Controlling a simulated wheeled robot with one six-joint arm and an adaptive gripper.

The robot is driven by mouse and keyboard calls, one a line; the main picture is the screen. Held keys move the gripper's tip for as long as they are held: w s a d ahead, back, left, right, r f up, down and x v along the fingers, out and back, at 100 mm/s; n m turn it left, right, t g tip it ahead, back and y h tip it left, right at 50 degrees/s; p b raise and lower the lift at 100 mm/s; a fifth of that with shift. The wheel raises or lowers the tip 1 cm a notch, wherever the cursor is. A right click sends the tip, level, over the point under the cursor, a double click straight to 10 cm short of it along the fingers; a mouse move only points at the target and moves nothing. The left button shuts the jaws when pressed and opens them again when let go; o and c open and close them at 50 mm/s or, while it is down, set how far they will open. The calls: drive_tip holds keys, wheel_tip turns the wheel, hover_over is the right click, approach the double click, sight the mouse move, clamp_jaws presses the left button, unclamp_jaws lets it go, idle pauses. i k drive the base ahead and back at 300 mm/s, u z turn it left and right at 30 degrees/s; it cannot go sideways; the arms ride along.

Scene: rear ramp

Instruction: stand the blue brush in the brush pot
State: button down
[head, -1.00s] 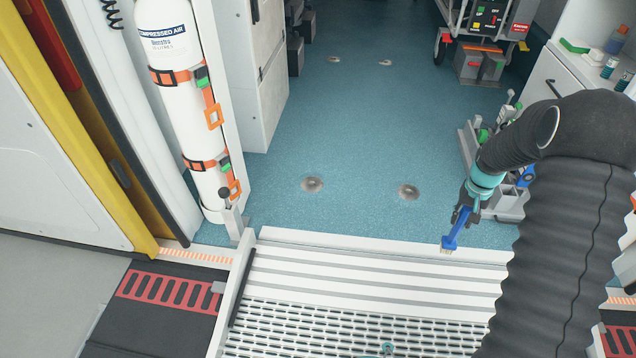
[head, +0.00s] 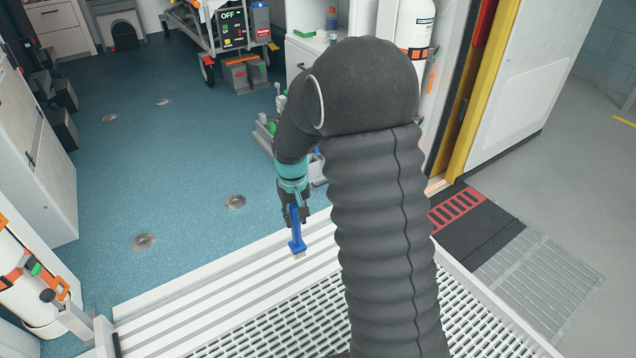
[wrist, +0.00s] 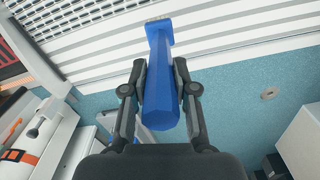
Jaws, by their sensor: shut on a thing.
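The blue brush (head: 296,232) hangs from my gripper (head: 297,212) above the white ribbed sill, its pale bristles pointing down. In the wrist view the brush (wrist: 161,98) lies between the two dark fingers of my gripper (wrist: 160,76), which are shut on its handle; its head is at the top of the picture. I cannot pick out the brush pot for certain. A small blue item (head: 331,20) stands on the white counter behind my arm, too small to tell what it is.
A grey rack of small items (head: 265,132) stands on the blue floor behind my gripper, partly hidden by my arm. A wheeled trolley (head: 225,30) is at the back. The perforated ramp (head: 280,335) lies in front. The blue floor (head: 150,180) at left is mostly clear.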

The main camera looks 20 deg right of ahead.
sight(310, 174)
drive_tip(key=z, duration=0.85)
drive_tip(key=i, duration=0.8)
drive_tip(key=u, duration=0.5)
drive_tip(key=i, duration=0.9)
drive_tip(key=u, duration=0.75)
